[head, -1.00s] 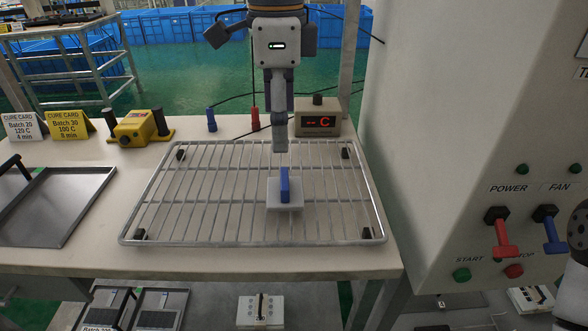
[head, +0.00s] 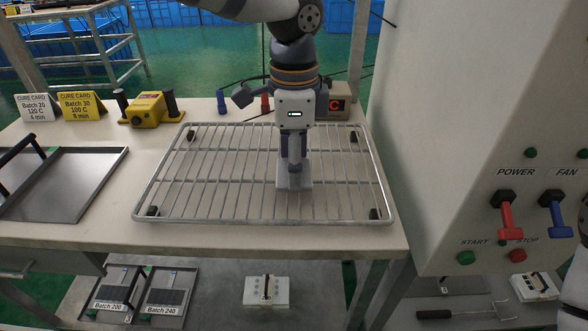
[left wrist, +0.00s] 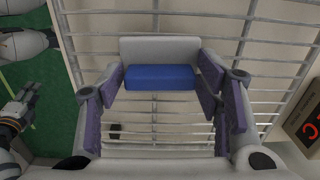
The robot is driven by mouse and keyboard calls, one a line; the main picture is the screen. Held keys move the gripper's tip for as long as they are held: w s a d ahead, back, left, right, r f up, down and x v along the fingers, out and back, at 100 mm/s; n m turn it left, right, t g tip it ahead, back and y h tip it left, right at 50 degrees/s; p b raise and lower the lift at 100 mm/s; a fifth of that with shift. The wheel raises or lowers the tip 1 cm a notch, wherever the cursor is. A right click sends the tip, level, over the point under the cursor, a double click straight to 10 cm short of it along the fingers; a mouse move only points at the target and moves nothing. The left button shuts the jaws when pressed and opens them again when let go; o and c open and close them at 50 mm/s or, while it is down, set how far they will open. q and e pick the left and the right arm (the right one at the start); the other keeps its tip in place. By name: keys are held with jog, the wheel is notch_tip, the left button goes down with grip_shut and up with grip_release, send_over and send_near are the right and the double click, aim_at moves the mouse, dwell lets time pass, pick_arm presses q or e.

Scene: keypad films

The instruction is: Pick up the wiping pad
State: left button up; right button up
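The wiping pad (left wrist: 158,50) is a pale plate with a blue handle (left wrist: 160,77), seen in the left wrist view and lying on the wire rack. In the head view my left gripper (head: 294,186) is lowered onto the pad's spot and hides nearly all of it. In the left wrist view the gripper's two fingers (left wrist: 159,84) stand at the two ends of the blue handle, spread about its length. Whether they touch it cannot be told. My right gripper (left wrist: 22,92) shows small at the left edge of the left wrist view, away from the pad; its fingers are unclear.
The wire rack (head: 230,219) stands on black feet on the table. A dark tray (head: 75,190) lies left, a yellow device (head: 148,108) and cure cards (head: 82,106) behind. A display box (head: 340,103) stands behind the rack. A control cabinet (head: 440,120) closes off the right.

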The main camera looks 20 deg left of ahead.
pick_arm(q)
jog(key=shift+f, duration=0.1)
jog(key=c, duration=0.4)
jog(key=shift+s, duration=0.1)
jog(key=shift+f, duration=0.1)
